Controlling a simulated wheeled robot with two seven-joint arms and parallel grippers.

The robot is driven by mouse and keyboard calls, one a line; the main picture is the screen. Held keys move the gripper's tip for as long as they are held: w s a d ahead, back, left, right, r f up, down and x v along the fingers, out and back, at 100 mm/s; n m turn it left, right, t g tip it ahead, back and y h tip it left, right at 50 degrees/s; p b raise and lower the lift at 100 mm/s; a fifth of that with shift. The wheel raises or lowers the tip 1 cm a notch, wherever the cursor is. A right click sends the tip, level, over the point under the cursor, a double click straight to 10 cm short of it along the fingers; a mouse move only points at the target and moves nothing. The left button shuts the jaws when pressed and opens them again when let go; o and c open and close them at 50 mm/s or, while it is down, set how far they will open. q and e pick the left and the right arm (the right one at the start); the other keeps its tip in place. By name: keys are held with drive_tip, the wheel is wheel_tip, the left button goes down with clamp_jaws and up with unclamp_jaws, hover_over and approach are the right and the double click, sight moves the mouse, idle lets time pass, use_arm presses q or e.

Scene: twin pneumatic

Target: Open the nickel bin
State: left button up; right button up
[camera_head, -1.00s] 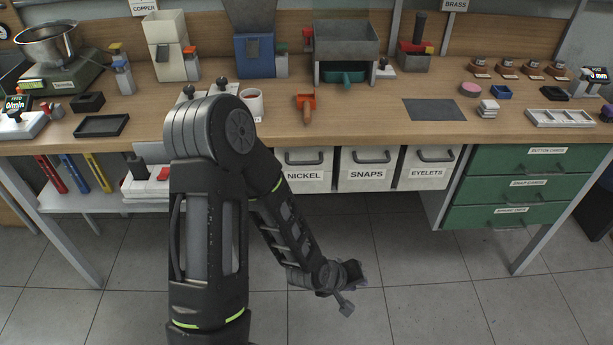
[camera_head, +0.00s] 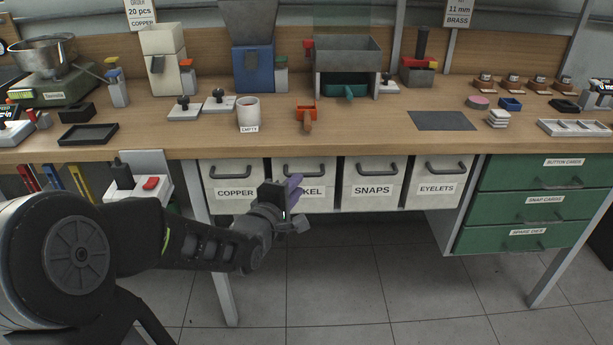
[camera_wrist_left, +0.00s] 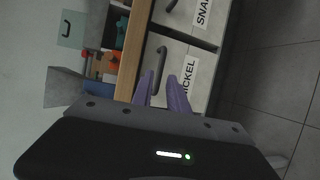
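The nickel bin (camera_head: 318,201) is a white drawer under the bench top, between the copper and snaps bins, pushed in. Its label is partly hidden behind my left gripper (camera_head: 291,193), which is in front of the bin. My left gripper (camera_wrist_left: 164,92) has two purple fingers parted with a gap, pointing at the bin front. My right gripper is not in view.
The copper bin (camera_head: 220,201), snaps bin (camera_head: 366,202) and eyelets bin (camera_head: 450,192) flank it, all shut. Green drawers (camera_head: 565,182) stand at the right. The bench top (camera_head: 380,140) overhangs above, with a white cup (camera_head: 249,113) near its edge. The floor in front is clear.

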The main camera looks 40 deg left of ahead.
sight(306, 176)
use_arm(q)
drive_tip(key=b+x, duration=0.1)
drive_tip(key=x, duration=0.6)
drive_tip(key=shift+w+a+f, duration=0.1)
drive_tip(key=shift+w, duration=0.15)
drive_tip(key=shift+c, duration=0.4)
clamp_jaws()
idle(0.8)
